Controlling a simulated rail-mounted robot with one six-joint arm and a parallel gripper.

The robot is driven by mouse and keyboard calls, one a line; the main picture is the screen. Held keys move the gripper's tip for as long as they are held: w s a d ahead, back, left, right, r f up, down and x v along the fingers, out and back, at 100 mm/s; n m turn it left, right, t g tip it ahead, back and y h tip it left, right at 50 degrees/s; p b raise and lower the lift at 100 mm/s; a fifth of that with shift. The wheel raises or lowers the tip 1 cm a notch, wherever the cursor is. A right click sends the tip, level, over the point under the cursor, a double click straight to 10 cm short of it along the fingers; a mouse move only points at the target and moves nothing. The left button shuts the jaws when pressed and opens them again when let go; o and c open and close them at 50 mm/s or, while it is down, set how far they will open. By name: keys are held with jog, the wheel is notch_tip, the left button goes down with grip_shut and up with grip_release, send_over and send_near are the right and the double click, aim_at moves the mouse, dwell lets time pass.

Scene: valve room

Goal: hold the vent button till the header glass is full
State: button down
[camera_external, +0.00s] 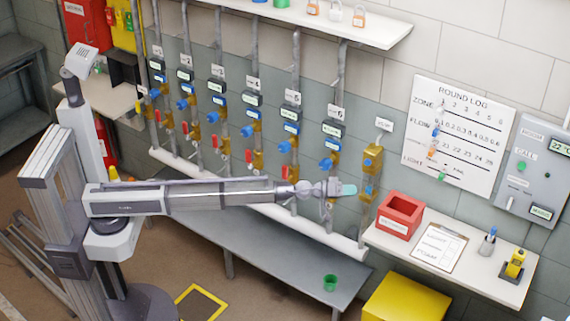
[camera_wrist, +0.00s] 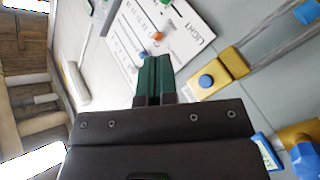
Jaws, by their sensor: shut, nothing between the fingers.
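A brass fitting (camera_external: 371,172) with blue parts stands at the right end of the pipe row, under a small white tag (camera_external: 384,125) too small to read. In the wrist view a brass block (camera_wrist: 233,62) carries a round blue button (camera_wrist: 206,81). My gripper (camera_external: 350,189) is shut and empty, its green fingertips close to the left of the brass fitting in the external view. In the wrist view the shut fingers (camera_wrist: 154,68) lie left of the button, apart from it in the picture. I cannot make out the header glass or its level.
Several pipes with blue and brass valves (camera_external: 254,130) line the wall behind my arm. A red bin (camera_external: 400,215), a clipboard (camera_external: 439,246) and a yellow item (camera_external: 515,264) sit on the right shelf. A round log board (camera_external: 462,135) hangs above.

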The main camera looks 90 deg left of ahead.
aim_at(367, 162)
jog(key=shift+s+a+r+n+t+y, duration=0.15)
jog(key=shift+a+r+n+t+y, duration=0.35)
jog(key=shift+a+r+n+y, duration=0.65)
jog(key=shift+f+m, duration=0.1)
jog(key=shift+m, duration=0.15)
jog(key=w+a, duration=0.4)
jog(key=a, duration=0.3)
jog(key=shift+w, duration=0.4)
jog(key=shift+a, duration=0.2)
dwell(0.6)
jog(key=shift+w+a, duration=0.25)
jog(key=shift+w+a, duration=0.3)
jog(key=shift+a, duration=0.2)
dwell(4.0)
